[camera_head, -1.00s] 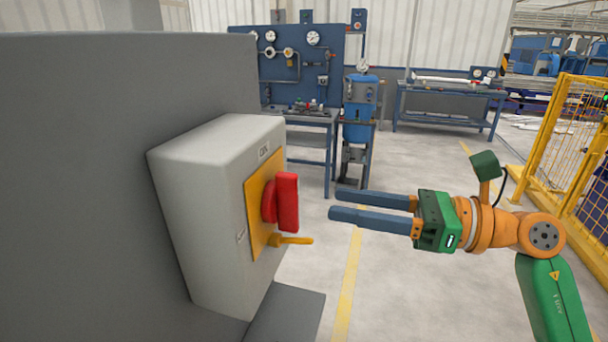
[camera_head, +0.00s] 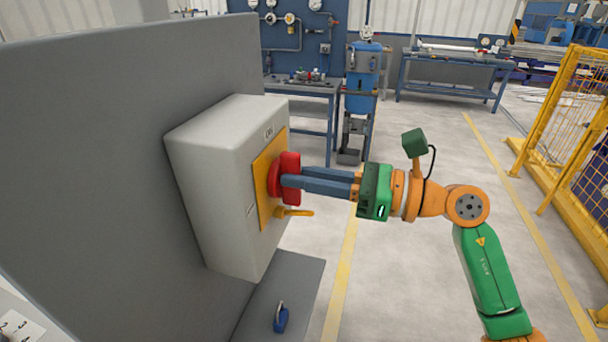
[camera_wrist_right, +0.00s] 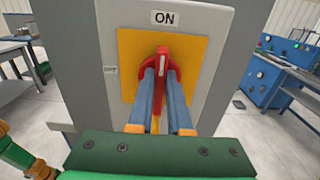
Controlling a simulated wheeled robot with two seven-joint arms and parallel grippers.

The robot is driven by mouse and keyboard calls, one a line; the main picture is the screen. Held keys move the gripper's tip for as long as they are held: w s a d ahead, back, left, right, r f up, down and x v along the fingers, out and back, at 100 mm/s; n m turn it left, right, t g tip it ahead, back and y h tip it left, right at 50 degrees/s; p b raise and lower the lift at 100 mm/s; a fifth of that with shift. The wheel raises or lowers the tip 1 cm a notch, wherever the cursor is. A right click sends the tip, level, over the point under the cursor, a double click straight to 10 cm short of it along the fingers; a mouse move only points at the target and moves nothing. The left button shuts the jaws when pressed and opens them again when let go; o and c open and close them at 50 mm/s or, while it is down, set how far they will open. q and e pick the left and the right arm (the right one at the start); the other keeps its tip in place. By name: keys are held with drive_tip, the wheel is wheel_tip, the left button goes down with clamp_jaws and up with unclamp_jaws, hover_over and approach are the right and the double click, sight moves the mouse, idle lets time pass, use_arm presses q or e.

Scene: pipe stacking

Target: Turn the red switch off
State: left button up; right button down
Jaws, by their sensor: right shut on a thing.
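The red switch (camera_head: 291,164) sits on a yellow plate (camera_head: 266,185) on the front of a light grey box (camera_head: 213,165). My right gripper (camera_head: 290,177) is shut on the red switch, one blue finger on each side of its handle. In the right wrist view the red switch (camera_wrist_right: 162,66) stands upright between the fingers, with its white mark toward the "ON" label (camera_wrist_right: 164,17). An "OFF" label (camera_wrist_right: 110,70) is at the left of the plate. Part of the handle is hidden by the fingers. My left gripper is not in view.
A yellow lever (camera_head: 296,212) sticks out below the switch. A blue padlock (camera_head: 281,318) stands on the grey ledge (camera_head: 290,285) under the box. A grey panel (camera_head: 120,130) is behind the box.

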drive_tip(key=shift+f+n+b, duration=0.2)
drive_tip(key=shift+n+b, duration=0.1)
drive_tip(key=shift+b, duration=0.4)
drive_tip(key=n+b, duration=0.4)
drive_tip(key=b, duration=0.1)
drive_tip(key=n+b, duration=0.2)
drive_tip(key=b, duration=0.1)
drive_tip(key=shift+s+f+n, duration=0.15)
drive_tip(key=shift+s+n, duration=0.1)
drive_tip(key=shift+n, duration=0.05)
drive_tip(key=n+b, duration=0.2)
drive_tip(key=n, duration=0.3)
drive_tip(key=n+b, duration=0.3)
drive_tip(key=n, duration=0.2)
drive_tip(key=shift+s+a+f+n, duration=0.1)
drive_tip(key=shift+s+a+n, duration=0.1)
drive_tip(key=shift+n, duration=0.1)
